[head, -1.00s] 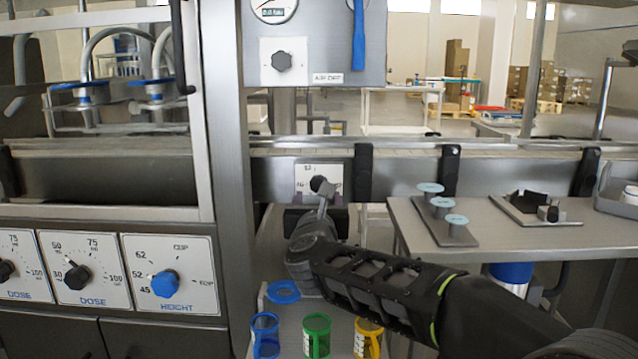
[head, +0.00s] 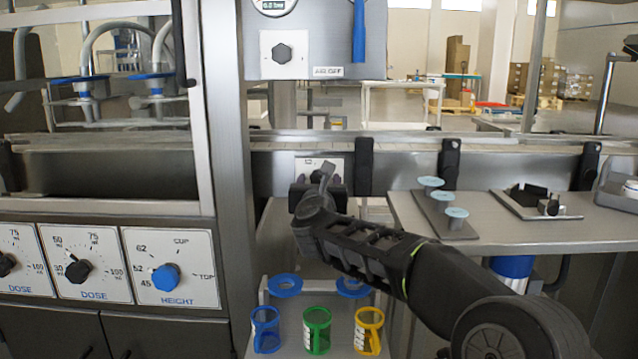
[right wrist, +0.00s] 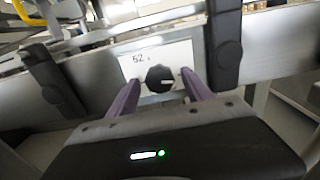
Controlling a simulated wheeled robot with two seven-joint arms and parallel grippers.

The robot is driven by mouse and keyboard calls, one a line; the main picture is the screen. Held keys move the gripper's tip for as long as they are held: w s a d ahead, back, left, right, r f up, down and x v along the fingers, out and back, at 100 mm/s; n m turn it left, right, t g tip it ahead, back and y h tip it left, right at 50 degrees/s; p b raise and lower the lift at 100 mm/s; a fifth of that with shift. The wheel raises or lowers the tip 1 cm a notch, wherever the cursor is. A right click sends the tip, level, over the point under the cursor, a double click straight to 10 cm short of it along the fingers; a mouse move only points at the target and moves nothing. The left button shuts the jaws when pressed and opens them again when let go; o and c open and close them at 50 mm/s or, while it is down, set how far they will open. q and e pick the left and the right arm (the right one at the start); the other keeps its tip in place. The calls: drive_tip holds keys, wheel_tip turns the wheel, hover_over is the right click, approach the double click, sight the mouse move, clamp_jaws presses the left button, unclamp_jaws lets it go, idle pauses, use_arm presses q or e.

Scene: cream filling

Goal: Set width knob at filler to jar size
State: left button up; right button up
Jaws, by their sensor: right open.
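The width knob (right wrist: 160,78) is a black round knob with a pale pointer line on a white plate (right wrist: 181,52) on the conveyor's side rail. The number 52 shows at the plate's upper left; other marks are hidden or unreadable. My right gripper (right wrist: 161,82) is open, its two purple fingers on either side of the knob; whether they touch it I cannot tell. In the head view the right gripper (head: 318,186) covers most of the knob and the lower part of the plate. My left gripper is not in view.
Blue (head: 265,330), green (head: 317,331) and yellow (head: 369,331) jar-like holders stand in front below. Black rail brackets (head: 364,168) flank the plate. A side table (head: 480,208) lies to the right. Dose knobs and a blue height knob (head: 166,277) are on the left panel.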

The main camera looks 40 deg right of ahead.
clamp_jaws()
idle(0.7)
